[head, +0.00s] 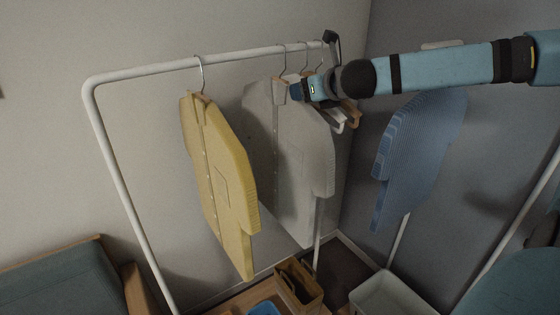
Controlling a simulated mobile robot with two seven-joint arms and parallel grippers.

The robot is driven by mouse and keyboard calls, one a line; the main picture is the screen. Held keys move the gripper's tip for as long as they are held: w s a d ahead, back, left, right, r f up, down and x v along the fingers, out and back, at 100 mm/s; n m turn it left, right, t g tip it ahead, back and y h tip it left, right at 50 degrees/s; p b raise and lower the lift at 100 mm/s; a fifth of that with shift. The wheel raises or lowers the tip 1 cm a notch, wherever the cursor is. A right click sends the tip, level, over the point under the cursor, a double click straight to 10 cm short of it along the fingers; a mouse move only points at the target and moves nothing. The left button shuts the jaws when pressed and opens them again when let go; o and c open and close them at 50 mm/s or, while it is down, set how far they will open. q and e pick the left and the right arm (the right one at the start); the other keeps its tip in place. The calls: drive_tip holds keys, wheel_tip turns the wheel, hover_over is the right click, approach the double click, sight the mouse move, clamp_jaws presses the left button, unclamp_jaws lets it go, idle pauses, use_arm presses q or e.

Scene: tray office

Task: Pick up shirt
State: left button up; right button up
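Three shirts hang here: a yellow shirt (217,180) at the left of the rail, a pale grey-white shirt (290,165) right of it, and a blue striped shirt (418,150) at the right. My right arm comes in from the right, above and in front of the blue shirt. My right gripper (290,90) is at the collar of the grey-white shirt, just below its hanger hook. Its fingers are small and partly hidden, so I cannot tell whether they are open or shut, or touch the shirt. My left gripper is out of view.
The white clothes rail (145,71) runs along the back wall. Other hangers (349,115) crowd beside my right gripper. Below stand a brown wooden box (300,287), a pale bin (392,297) and a blue container (263,309). A grey-blue seat (60,284) is at lower left.

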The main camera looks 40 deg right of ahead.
drive_tip(key=shift+w+d+f, duration=0.2)
drive_tip(key=shift+w+f, duration=0.25)
drive_tip(key=shift+w, duration=0.15)
drive_tip(key=shift+w+d+f, duration=0.15)
drive_tip(key=shift+w+f, duration=0.25)
drive_tip(key=shift+w, duration=0.2)
drive_tip(key=shift+b+x, duration=0.35)
drive_tip(key=shift+x, duration=0.7)
drive_tip(key=shift+w+r, duration=0.1)
drive_tip(key=shift+r, duration=0.05)
clamp_jaws()
